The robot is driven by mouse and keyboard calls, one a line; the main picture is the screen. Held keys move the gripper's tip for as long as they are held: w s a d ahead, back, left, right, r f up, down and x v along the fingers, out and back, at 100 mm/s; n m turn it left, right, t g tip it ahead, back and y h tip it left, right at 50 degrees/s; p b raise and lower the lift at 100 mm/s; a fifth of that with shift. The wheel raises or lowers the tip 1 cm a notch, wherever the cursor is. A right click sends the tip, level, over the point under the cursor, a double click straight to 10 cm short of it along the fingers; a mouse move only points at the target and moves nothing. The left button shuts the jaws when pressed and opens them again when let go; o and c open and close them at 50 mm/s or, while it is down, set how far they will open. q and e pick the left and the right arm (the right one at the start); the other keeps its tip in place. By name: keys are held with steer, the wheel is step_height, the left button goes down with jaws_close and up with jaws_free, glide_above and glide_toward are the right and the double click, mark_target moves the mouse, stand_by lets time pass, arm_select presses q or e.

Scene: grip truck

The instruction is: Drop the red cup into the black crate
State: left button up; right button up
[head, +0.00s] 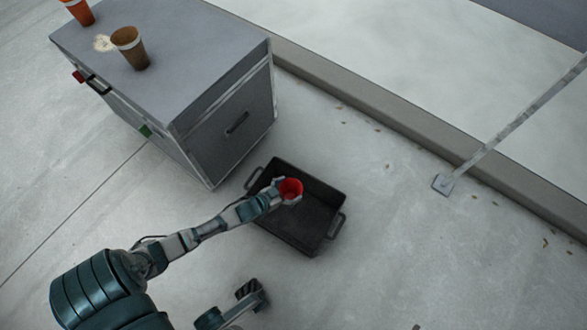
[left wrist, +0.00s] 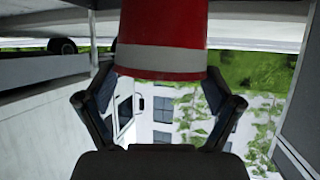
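The red cup (head: 291,188) is in my left gripper (head: 287,189), over the black crate (head: 316,236) in the head view. In the left wrist view the red cup (left wrist: 163,30) has a pale band near its rim, and the two fingers of the left gripper (left wrist: 160,88) press on its two sides. The crate stands on the ground with a handle at each end, and its visible inside looks empty. The exact height of the cup above the crate is hard to tell. My right gripper (head: 250,290) shows in part at the bottom of the head view, its fingers unclear.
A grey cabinet (head: 190,60) stands behind and left of the crate, with a brown cup (head: 130,48) and an orange cup (head: 78,11) on top. A kerb (head: 400,118) runs behind, with a metal post (head: 500,135) at right. The ground right of the crate is clear.

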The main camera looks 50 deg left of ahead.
arm_select(q)
steer(key=shift+a+f, duration=0.1)
steer(key=shift+a, duration=0.05)
steer(key=shift+s, duration=0.3)
steer(key=v, duration=1.1)
steer(key=shift+s, duration=0.15)
